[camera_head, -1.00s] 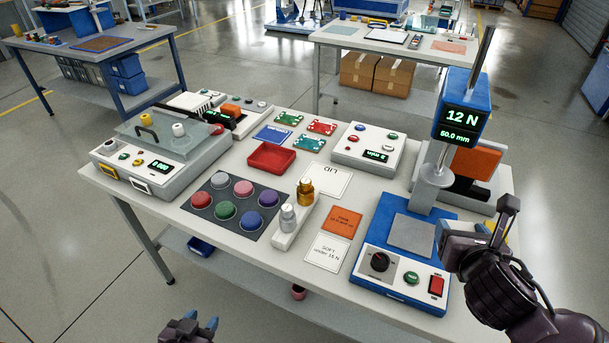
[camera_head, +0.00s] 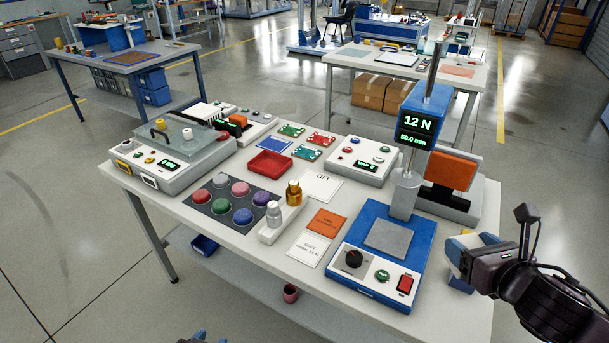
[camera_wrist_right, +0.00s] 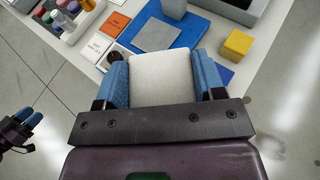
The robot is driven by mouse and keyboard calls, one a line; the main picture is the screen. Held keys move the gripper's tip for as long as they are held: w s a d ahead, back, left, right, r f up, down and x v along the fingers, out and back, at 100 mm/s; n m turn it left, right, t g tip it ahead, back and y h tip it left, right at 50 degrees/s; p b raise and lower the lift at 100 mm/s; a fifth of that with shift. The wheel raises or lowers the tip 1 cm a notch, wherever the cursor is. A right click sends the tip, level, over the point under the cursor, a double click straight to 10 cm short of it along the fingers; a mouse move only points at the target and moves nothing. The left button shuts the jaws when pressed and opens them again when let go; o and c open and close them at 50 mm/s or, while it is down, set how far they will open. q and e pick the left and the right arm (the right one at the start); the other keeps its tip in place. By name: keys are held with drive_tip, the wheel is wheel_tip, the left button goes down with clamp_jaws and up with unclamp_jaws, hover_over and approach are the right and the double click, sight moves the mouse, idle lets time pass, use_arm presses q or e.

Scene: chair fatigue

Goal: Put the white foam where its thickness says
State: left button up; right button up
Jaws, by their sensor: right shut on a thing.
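The white foam (camera_wrist_right: 160,78) is a pale block between the blue fingers of my right gripper in the right wrist view. My right gripper (camera_head: 462,252) is shut on it, off the right front edge of the table, right of the blue tester (camera_head: 357,283). The tester's display (camera_head: 416,133) reads 12 N and 50.0 mm; its grey plate (camera_head: 388,239) is bare. An orange card (camera_head: 326,222) and a white card (camera_head: 309,249), reading SOFT under 15 N, lie left of the tester. My left gripper (camera_wrist_right: 24,117) is empty, its blue fingers apart; only its tips show at the head view's bottom edge.
A yellow block (camera_wrist_right: 237,43) is beside the tester. A LID card (camera_head: 320,186), red tray (camera_head: 269,164), weight holder (camera_head: 283,223) and mat of coloured discs (camera_head: 215,203) fill the middle. A lidded machine (camera_head: 170,155) stands left. An orange-faced stand (camera_head: 450,172) is behind the tester.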

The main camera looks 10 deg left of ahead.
drive_tip(key=shift+w+d+r+n+g+y, duration=0.15)
drive_tip(key=shift+w+r+n+g+y, duration=0.05)
drive_tip(key=shift+r+n+g+y, duration=0.25)
drive_tip(key=b, duration=0.1)
hover_over(434, 312)
wheel_tip(434, 312, down, 20)
drive_tip(key=shift+w+r, duration=0.1)
idle(0.4)
drive_tip(key=shift+f, duration=0.2)
drive_tip(key=o, duration=0.9)
